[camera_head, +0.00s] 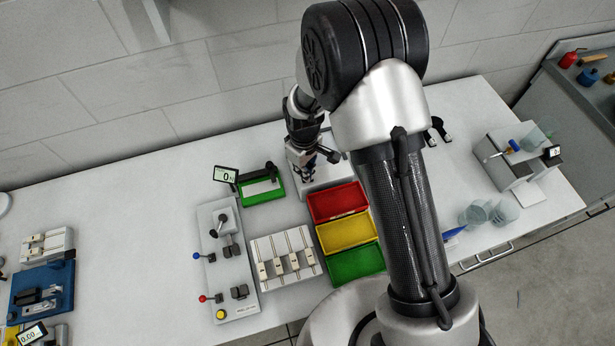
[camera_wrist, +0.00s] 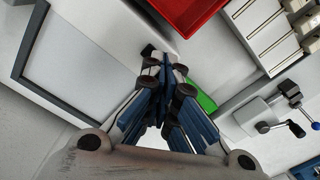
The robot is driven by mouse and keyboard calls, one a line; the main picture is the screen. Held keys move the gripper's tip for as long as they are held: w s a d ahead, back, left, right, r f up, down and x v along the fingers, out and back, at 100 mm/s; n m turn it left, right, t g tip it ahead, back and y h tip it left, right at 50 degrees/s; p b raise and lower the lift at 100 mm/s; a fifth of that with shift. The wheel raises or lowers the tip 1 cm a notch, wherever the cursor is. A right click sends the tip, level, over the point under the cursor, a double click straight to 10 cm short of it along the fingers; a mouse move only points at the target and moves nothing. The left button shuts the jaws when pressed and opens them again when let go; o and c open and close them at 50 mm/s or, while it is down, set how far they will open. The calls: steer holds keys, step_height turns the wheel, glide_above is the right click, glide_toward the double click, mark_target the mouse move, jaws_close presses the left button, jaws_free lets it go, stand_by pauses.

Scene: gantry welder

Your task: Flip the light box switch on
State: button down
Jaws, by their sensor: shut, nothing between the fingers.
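The light box (camera_wrist: 85,50) fills the upper left of the wrist view, a pale box with a flat panel in a dark frame. The panel looks dull grey-white. A small black piece (camera_wrist: 147,50) on the box's pale rim, right at my fingertips, looks like the switch; its position cannot be read. My gripper (camera_wrist: 165,66) is shut and empty, its tips over that rim; contact cannot be told. In the head view my gripper (camera_head: 311,178) points down at the white box (camera_head: 327,180), which my arm partly hides.
Red (camera_head: 337,202), yellow (camera_head: 346,232) and green (camera_head: 356,263) bins stand just in front of the box. A green stand (camera_head: 262,190) with a small display is close on the left. A slotted white rack (camera_head: 286,257) and a lever panel (camera_head: 226,262) lie nearer.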

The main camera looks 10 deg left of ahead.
steer(key=shift+f+b, duration=0.95)
steer(key=shift+f, duration=0.25)
stand_by(1.0)
steer(key=shift+r, duration=0.2)
steer(key=shift+r+p, duration=2.15)
steer(key=shift+r, duration=1.25)
